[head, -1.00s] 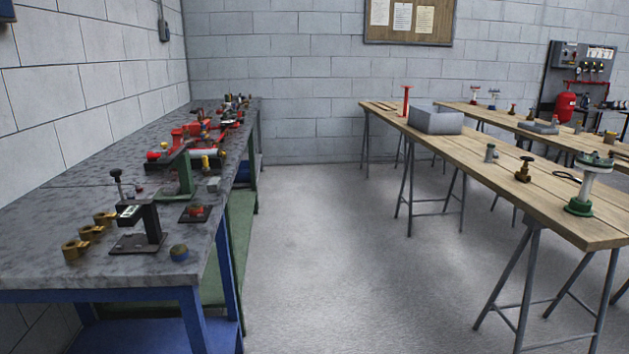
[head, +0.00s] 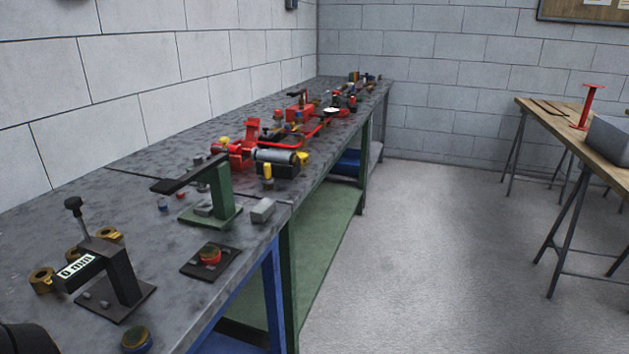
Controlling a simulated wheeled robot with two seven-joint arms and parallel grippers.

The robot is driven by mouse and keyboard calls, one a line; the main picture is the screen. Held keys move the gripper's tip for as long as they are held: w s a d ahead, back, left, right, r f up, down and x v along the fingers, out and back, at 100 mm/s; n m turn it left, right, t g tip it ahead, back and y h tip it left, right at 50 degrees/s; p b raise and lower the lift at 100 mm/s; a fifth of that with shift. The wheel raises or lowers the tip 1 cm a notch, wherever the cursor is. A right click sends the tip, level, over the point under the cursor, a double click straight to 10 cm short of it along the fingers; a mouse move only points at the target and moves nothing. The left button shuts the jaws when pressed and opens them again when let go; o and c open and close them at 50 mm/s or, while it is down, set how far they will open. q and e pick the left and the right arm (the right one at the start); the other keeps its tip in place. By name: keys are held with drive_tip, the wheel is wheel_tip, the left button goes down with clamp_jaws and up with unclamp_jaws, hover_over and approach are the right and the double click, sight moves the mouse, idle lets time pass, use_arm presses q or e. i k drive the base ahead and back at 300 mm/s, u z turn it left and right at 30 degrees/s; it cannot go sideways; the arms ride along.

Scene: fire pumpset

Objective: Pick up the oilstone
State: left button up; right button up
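A small light-grey rectangular block (head: 263,210) that looks like the oilstone lies flat near the front edge of the grey workbench (head: 150,200). It sits just right of a green stand (head: 222,195) with a dark flat arm on top. It appears clear of the stand, and nothing lies on it. Neither gripper shows in the head view. A dark rounded shape at the lower left corner may be part of my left arm.
A black stand marked "0 mm" (head: 115,275), brass rings (head: 108,236), a dark plate with a red and brass part (head: 210,258) and a round cap (head: 137,340) stand nearer. Red fittings (head: 232,150) crowd the bench behind. Open floor (head: 430,270) lies right, before a wooden table (head: 548,115).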

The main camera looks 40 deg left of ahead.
sight(263, 210)
drive_tip(key=i, duration=2.6)
drive_tip(key=u, duration=4.1)
